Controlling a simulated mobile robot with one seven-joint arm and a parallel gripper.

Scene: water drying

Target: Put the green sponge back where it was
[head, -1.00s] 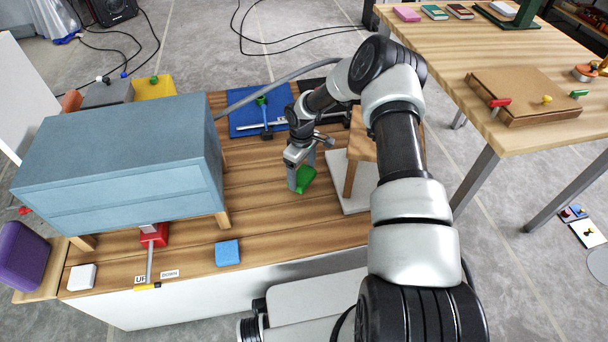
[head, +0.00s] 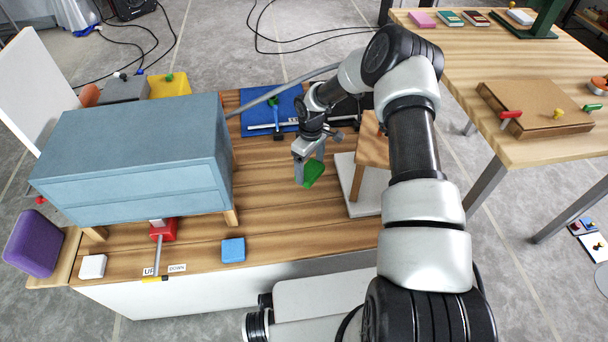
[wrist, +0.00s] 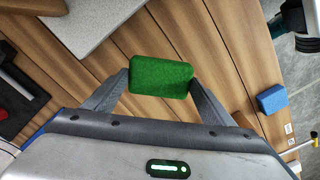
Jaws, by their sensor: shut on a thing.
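The green sponge (head: 314,173) is between the fingers of my gripper (head: 309,172), over the middle of the wooden bench top. In the wrist view the green sponge (wrist: 161,76) spans the gap between both fingertips of my gripper (wrist: 160,84), which is shut on it. The sponge appears tilted in the head view. Whether it touches the wood below cannot be told.
A blue sponge (head: 233,250) lies near the bench's front edge. A blue-grey drawer cabinet (head: 135,155) stands at left. A pale slab (head: 362,203) with a wooden stand (head: 371,150) is to the right. Bare wood (head: 275,215) lies in front of the gripper.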

